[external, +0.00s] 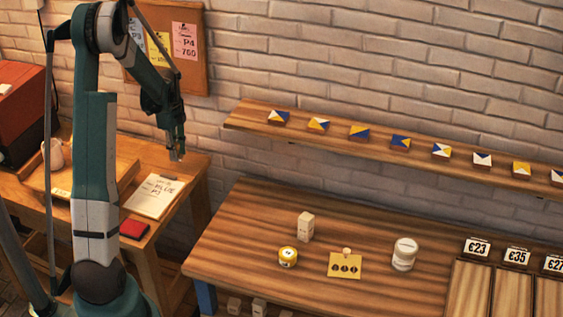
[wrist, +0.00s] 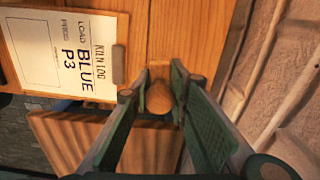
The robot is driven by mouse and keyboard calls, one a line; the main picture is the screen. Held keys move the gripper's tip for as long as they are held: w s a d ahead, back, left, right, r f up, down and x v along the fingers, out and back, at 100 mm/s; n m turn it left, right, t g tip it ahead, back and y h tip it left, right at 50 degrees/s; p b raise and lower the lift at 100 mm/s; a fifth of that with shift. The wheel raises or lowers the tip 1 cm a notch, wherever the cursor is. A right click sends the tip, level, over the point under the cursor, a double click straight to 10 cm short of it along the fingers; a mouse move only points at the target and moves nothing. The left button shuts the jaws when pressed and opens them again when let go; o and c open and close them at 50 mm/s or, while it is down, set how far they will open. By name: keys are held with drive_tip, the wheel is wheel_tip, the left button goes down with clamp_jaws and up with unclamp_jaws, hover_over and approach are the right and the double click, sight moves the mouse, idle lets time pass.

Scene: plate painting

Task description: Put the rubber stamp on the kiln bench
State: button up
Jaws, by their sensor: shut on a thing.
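My gripper (external: 177,152) is above the far right part of the kiln bench (external: 185,160), behind the clipboard. In the wrist view my gripper (wrist: 160,92) is shut on the rubber stamp (wrist: 158,99), gripping its round wooden handle between the green fingers. The stamp's wooden block end shows just beyond the handle, over the kiln bench's wood (wrist: 160,30). In the external view the stamp is too small to make out clearly. Whether it touches the bench cannot be told.
A kiln log clipboard (external: 157,196) lies on the kiln bench, with a red and black pad (external: 134,228) and a tray (external: 62,182) nearby. The brick wall is close behind. A separate workbench (external: 235,235) stands to the right, below a shelf of tiles (external: 250,118).

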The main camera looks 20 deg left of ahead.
drive_tip(key=shift+f, duration=1.85)
drive_tip(key=shift+f, duration=0.15)
drive_tip(key=o, duration=0.9)
drive_tip(key=shift+r, duration=6.15)
drive_tip(key=shift+d+r, duration=0.1)
